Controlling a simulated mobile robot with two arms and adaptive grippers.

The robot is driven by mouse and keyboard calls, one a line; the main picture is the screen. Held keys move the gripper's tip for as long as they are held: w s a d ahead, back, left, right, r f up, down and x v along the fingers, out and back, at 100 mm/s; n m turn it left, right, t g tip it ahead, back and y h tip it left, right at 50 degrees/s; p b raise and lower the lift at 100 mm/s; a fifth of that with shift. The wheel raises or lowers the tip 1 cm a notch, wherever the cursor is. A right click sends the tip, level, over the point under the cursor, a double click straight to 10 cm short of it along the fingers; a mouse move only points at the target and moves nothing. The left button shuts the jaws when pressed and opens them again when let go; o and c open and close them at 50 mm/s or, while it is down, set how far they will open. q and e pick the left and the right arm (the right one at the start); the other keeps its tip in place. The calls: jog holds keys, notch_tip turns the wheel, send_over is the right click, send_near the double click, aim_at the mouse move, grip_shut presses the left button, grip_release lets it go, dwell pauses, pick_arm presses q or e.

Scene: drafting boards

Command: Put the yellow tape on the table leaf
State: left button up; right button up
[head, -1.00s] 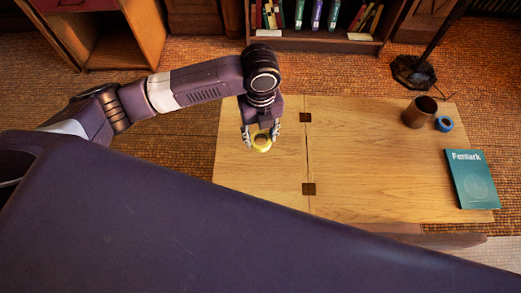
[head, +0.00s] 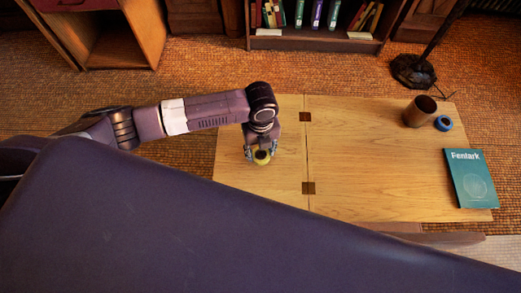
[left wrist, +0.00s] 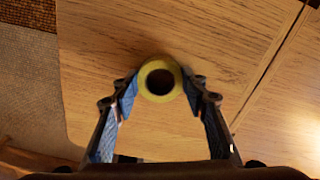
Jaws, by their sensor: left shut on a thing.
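The yellow tape (head: 262,158) is a small ring held between the fingertips of my left gripper (head: 261,150). The left wrist view shows the yellow tape (left wrist: 160,63) with its hole facing the camera and a finger of my left gripper (left wrist: 160,82) on each side. The tape is over the table leaf (head: 232,172), the narrower wooden panel left of the seam. The leaf also fills much of the left wrist view (left wrist: 100,40). I cannot tell whether the tape touches the wood. My right gripper is out of view.
The main tabletop (head: 375,170) lies right of the seam, with two dark hinges (head: 308,188) along it. A brown cup (head: 419,111), a blue tape roll (head: 443,123) and a teal book (head: 471,179) sit at its right end. The leaf around the tape is clear.

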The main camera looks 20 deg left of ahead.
pick_arm(q)
jog(key=shift+f, duration=0.15)
jog(key=o, duration=1)
notch_tip(320, 180, up, 12)
jog(key=shift+r, duration=0.2)
